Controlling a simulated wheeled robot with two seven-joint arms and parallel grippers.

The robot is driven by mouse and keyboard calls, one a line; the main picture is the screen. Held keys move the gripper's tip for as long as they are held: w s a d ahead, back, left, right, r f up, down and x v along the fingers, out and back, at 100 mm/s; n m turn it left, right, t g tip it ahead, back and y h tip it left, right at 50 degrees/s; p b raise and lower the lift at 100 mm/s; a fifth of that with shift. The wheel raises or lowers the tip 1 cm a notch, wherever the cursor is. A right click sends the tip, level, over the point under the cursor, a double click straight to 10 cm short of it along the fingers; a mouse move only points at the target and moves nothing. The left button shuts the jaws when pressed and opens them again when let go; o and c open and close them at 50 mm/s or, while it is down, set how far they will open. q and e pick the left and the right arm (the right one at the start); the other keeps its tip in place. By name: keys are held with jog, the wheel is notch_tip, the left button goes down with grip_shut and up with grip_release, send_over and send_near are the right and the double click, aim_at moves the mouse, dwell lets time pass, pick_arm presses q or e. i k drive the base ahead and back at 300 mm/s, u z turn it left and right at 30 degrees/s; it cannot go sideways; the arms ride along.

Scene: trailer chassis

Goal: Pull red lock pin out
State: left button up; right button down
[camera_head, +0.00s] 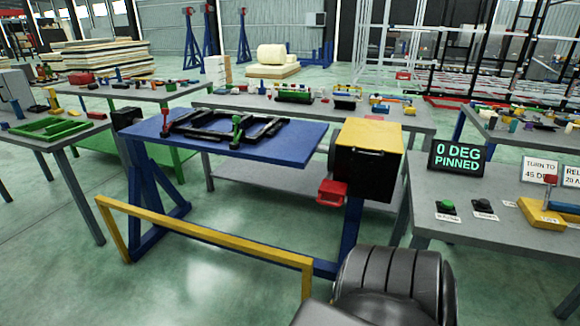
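A red block-shaped handle (332,192) sticks out at the lower left of a black box with a yellow top (370,160); it looks like the red lock pin, and any shaft behind it is hidden. The box stands at the right end of a blue tilting table (290,142) that carries a black chassis frame (195,126). A display (458,157) reads "0 DEG PINNED". Neither of my grippers shows in the head view. A dark grey ribbed part at the bottom centre seems to be one of my arm links.
A yellow rail (205,238) runs low in front of the blue stand. A grey table (465,210) at right holds a green button (448,205), a black button (483,205) and a yellow-based device with a red knob (550,181). Open floor lies at front left.

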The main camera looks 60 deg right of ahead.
aim_at(331, 190)
jog(key=z, duration=0.15)
jog(key=i, duration=0.85)
jog(key=z, duration=1.2)
jog(key=i, duration=0.75)
jog(key=z, duration=0.7)
